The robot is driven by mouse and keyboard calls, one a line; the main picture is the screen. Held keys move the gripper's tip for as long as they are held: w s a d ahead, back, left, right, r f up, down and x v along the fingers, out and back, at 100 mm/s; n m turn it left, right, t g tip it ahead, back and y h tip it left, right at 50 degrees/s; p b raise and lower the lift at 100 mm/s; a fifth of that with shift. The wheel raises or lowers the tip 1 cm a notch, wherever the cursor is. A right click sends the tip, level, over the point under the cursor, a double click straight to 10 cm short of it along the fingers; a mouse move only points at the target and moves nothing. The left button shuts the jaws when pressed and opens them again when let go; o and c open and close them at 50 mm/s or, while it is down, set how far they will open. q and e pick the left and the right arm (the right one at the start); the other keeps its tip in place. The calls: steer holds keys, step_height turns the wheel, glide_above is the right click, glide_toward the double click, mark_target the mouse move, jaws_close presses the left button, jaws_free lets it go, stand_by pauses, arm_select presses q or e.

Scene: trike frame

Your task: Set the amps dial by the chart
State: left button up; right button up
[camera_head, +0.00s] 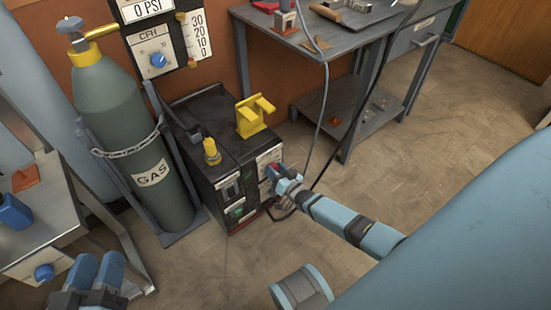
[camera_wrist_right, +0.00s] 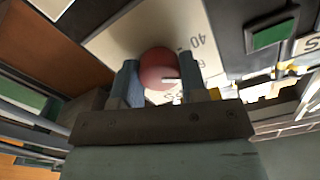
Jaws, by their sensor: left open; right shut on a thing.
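The black welding machine (camera_head: 232,160) stands on the floor in the middle of the head view. A red round dial (camera_wrist_right: 158,68) sits on a pale scale plate (camera_wrist_right: 115,42) with printed numbers, 40 among them. My right gripper (camera_head: 278,176) is at the machine's front. In the right wrist view its two fingers (camera_wrist_right: 159,80) are shut on the dial, one on each side. A white pointer line shows on the dial; the number it faces is hard to read. My left gripper (camera_head: 98,272) is open and empty at the lower left. I cannot make out a chart.
A green gas cylinder (camera_head: 135,140) stands chained left of the machine. A yellow bracket (camera_head: 254,116) and a yellow-topped part (camera_head: 211,152) are on the machine. A grey workbench (camera_head: 345,42) stands behind, with dark cables hanging near my right arm. The floor at right is clear.

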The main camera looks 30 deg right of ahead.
steer(key=n, duration=0.3)
steer(key=shift+a+n+p, duration=0.1)
steer(key=shift+n+p, duration=0.25)
steer(key=shift+n, duration=1.45)
steer(key=o, duration=0.9)
